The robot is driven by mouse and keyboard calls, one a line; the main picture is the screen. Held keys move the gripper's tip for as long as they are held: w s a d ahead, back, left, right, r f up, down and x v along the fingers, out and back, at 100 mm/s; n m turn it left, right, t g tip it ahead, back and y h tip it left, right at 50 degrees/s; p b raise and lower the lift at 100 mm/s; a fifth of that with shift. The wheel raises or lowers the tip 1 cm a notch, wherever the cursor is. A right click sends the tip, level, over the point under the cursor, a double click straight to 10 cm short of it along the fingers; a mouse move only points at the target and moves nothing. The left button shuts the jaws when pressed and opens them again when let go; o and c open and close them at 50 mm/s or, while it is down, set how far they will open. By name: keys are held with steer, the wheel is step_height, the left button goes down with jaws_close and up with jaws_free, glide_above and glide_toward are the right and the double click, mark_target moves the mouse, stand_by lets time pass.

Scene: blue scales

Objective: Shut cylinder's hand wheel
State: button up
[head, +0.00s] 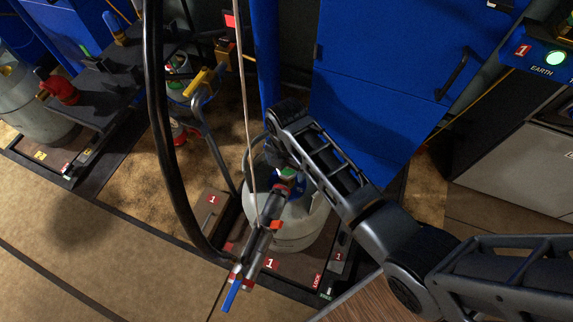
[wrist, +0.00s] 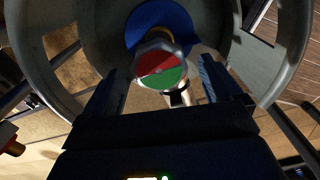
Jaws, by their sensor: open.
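The cylinder (head: 300,232) is a grey tank standing in a floor bay marked 1. Its hand wheel (wrist: 160,66) is a faceted knob with a half-red, half-green top face in the wrist view. A bit of green at the cylinder's top also shows in the head view, partly hidden by my arm. A blue round part (wrist: 150,18) lies behind the knob. My gripper (wrist: 160,76) is open, with one dark finger on each side of the knob. Gaps show between fingers and knob. In the head view my wrist hides most of the gripper.
A grey ring-shaped collar (wrist: 38,62) surrounds the knob in the wrist view. A black hose (head: 158,120) and a thin cable (head: 246,110) hang close by. A red-and-grey fitting with a blue lever (head: 232,296) stands in front. A blue cabinet (head: 380,60) is behind.

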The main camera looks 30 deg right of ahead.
steer(key=c, duration=1)
steer(key=shift+c, duration=0.2)
